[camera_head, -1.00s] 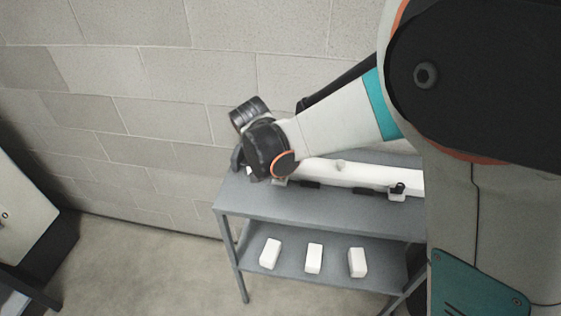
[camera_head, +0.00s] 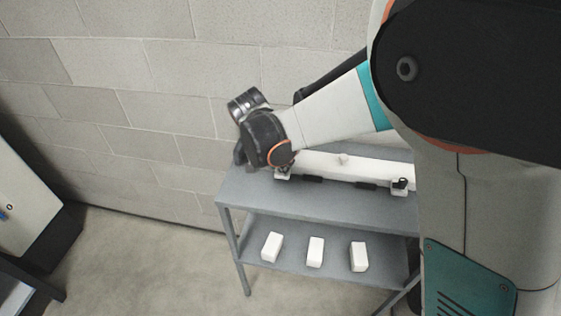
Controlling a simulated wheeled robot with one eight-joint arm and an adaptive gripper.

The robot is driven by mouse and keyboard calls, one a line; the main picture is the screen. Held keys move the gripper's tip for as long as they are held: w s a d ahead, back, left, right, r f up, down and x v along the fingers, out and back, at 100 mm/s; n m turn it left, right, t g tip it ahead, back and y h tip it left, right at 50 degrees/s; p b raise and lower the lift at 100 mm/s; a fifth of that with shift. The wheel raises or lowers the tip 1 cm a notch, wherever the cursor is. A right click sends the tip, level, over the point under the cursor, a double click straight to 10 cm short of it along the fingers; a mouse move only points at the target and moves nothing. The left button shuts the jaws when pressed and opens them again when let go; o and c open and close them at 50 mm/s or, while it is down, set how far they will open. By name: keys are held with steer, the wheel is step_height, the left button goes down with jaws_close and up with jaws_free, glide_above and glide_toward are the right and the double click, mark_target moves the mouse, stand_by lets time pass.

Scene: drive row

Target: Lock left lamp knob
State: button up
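A long white lamp bar (camera_head: 350,168) lies along the top of a grey metal table (camera_head: 300,200). A small white bracket with a dark part, apparently the left lamp knob (camera_head: 283,174), sits by its left end, just below my wrist in the picture. A matching right bracket with a black knob (camera_head: 400,184) is at the other end. My gripper (camera_head: 240,154) is at the table's left end, left of and above the left knob. My wrist hides most of the gripper and the lamp's left end, so its opening and any contact are hidden.
Two black handle-like pieces (camera_head: 366,186) lie along the lamp's front edge. The lower shelf (camera_head: 290,257) holds three white blocks (camera_head: 315,252). A block wall (camera_head: 150,110) stands close behind. A tilted panel (camera_head: 25,212) is at far left, with open floor between.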

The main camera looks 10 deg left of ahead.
steer(key=shift+r, duration=0.1)
steer(key=v, duration=1.2)
steer(key=shift+d, duration=0.15)
